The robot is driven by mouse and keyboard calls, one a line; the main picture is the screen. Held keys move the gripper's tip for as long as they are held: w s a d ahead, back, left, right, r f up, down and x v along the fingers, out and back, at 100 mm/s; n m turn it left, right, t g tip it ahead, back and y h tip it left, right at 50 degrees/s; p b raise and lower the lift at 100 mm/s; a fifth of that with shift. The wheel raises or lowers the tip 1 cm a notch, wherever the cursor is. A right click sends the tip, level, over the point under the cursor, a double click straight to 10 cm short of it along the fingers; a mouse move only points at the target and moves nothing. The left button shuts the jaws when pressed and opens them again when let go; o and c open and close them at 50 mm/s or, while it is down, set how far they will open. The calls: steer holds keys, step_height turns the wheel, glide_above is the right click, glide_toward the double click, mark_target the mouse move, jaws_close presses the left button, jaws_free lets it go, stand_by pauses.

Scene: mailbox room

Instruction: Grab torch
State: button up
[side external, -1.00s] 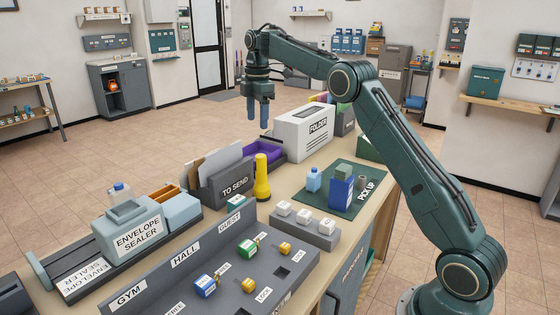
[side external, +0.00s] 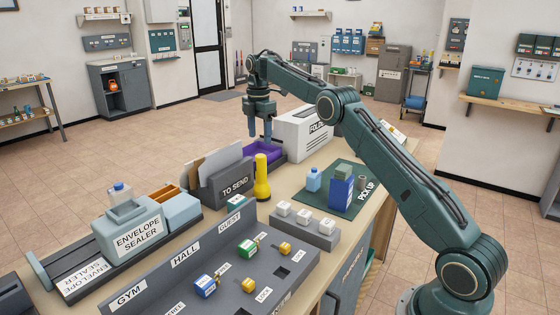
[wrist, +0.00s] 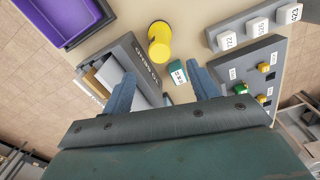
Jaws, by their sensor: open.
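A purple-lined tray (side external: 270,152) and the white folder machine (side external: 300,138) stand behind. A small green-and-white block (wrist: 178,73) lies near the torch. White labelled blocks (side external: 302,216) sit to the right.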

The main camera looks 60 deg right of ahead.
mark_target(260, 156)
steer(key=shift+f, duration=3.6)
steer(key=shift+f, duration=0.1)
steer(key=shift+f, duration=2.5)
jaws_close()
